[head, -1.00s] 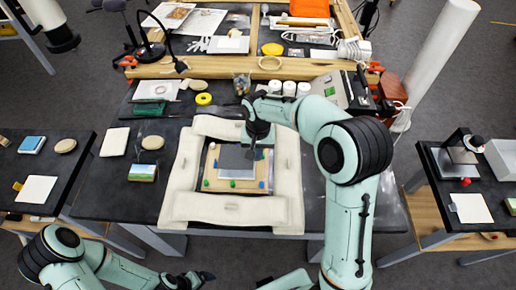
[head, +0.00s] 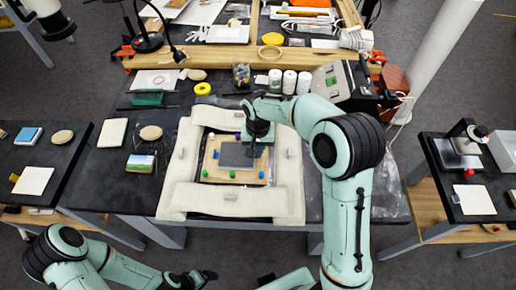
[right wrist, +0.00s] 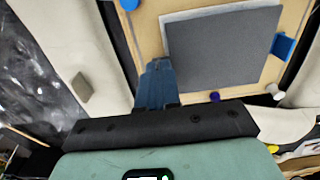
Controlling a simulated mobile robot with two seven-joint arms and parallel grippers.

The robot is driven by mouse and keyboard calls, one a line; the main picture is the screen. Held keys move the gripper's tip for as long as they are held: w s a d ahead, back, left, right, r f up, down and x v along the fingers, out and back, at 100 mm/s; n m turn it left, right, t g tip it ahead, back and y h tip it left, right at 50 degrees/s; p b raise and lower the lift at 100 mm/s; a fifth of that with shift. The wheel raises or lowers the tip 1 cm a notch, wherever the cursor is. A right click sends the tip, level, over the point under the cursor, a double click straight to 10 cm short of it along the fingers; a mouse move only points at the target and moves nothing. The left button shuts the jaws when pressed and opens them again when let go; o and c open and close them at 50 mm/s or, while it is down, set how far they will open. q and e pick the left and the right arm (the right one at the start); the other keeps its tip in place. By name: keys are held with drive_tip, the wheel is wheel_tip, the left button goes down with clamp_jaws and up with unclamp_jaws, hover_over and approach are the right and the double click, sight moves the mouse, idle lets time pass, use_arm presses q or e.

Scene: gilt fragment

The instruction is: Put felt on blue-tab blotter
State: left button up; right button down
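A dark grey square (head: 236,154), apparently the felt, lies flat over a pale sheet on a wooden board (head: 210,168) edged with small coloured pegs. In the right wrist view the grey square (right wrist: 225,48) fills the upper middle; a blue tab (right wrist: 284,46) stands at the board's right edge. My right gripper (head: 254,139) is over the far right corner of the square; in the wrist view its fingers (right wrist: 156,80) reach the square's corner. Whether they grip it is unclear. My left gripper (head: 203,276) is low at the front, away from the board. A white sheet (head: 474,199) lies on the right table.
A thick cream padded frame (head: 230,204) surrounds the board. The left table holds a white sheet (head: 33,181) with an orange tab. A grey machine (head: 338,84) and white jars (head: 290,82) stand behind my right arm.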

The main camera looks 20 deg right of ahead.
use_arm(q)
drive_tip(key=shift+s+f, duration=0.2)
use_arm(e)
drive_tip(key=shift+f, duration=0.45)
drive_tip(key=c, duration=1.3)
unclamp_jaws()
drive_tip(key=shift+o, duration=0.2)
use_arm(q)
drive_tip(key=shift+w+r+p, duration=0.45)
drive_tip(key=shift+w+r, duration=0.3)
drive_tip(key=shift+r, duration=0.1)
use_arm(e)
wheel_tip(320, 180, up, 14)
drive_tip(key=shift+f, duration=0.25)
use_arm(q)
drive_tip(key=shift+s, duration=0.1)
